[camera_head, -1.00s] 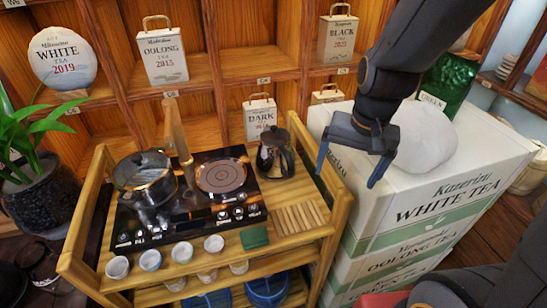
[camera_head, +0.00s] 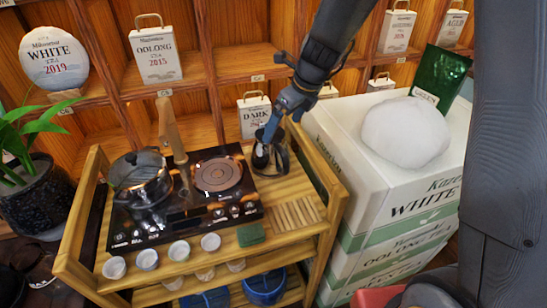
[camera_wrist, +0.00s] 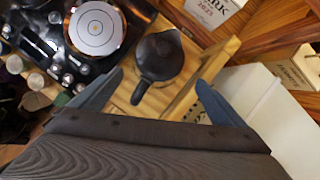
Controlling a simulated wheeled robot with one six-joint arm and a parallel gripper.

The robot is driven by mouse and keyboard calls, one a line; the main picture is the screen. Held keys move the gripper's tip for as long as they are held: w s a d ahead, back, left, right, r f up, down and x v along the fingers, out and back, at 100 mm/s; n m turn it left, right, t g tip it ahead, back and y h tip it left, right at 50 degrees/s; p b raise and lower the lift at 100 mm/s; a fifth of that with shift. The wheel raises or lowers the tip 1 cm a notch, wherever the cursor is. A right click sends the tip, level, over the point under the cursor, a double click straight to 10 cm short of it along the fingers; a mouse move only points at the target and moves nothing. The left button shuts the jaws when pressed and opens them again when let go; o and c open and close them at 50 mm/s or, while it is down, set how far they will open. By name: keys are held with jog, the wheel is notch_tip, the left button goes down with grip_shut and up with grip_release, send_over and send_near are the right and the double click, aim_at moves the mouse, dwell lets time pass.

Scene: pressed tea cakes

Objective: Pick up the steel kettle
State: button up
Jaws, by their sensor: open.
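The steel kettle (camera_head: 262,158), dark and shiny with a black handle, stands upright on the wooden cart, right of the cooktop. It also shows from above in the wrist view (camera_wrist: 160,52), its handle pointing down the picture toward my gripper. My gripper (camera_head: 283,118) is open and empty, just above the kettle in the head view, covering part of its top. In the wrist view its blue fingers (camera_wrist: 159,88) stand wide apart, one on each side of the kettle's handle. I see no clear contact.
A dark pot (camera_head: 143,185) and a round burner plate (camera_head: 219,175) are on the black cooktop (camera_head: 185,228) beside the kettle. Several small cups line the cart's front. White tea boxes (camera_head: 345,165) stand close on the right.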

aim_at(277, 135)
jog(key=shift+a+x, duration=0.1)
jog(key=shift+x, duration=1.85)
jog(key=shift+a+x, duration=0.15)
jog(key=shift+x, duration=1.75)
jog(key=shift+r, duration=0.1)
jog(key=c, duration=1.8)
